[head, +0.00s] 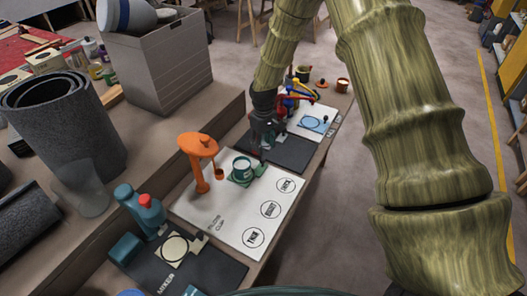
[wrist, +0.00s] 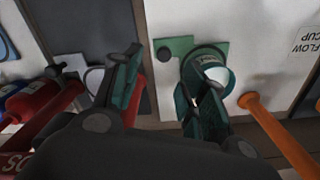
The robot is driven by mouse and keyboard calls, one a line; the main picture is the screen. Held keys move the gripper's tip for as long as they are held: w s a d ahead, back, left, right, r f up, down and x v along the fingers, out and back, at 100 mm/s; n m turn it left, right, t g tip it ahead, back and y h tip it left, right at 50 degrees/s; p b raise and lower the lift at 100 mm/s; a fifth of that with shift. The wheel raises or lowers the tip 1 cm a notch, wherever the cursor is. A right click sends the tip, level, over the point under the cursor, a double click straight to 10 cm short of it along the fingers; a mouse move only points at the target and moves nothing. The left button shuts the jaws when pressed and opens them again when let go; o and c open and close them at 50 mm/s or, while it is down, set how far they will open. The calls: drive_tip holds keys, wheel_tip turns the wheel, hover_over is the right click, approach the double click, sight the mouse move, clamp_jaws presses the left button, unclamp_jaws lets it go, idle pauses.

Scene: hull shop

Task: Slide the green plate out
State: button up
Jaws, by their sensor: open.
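The green plate (head: 239,181) lies on the white board, with a dark green cup (head: 242,166) with a pale inside above it. I cannot tell whether the cup touches the plate. In the wrist view the plate (wrist: 172,46) reaches out left from behind the cup (wrist: 207,66), with a dark round spot near its left end. My gripper (head: 262,157) is low beside the cup, on its far right side. In the wrist view my gripper (wrist: 164,78) is open and empty, one teal finger left of the plate, the other overlapping the cup. Contact is unclear.
The white board (head: 228,225) carries labelled circles, and an orange stand (head: 199,155) rises left of the cup. Dark mats lie on both sides; the near one (head: 200,272) holds a beige piece. Red, blue and yellow items (head: 291,98) crowd beyond my gripper.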

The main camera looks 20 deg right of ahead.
drive_tip(key=shift+r, duration=2.35)
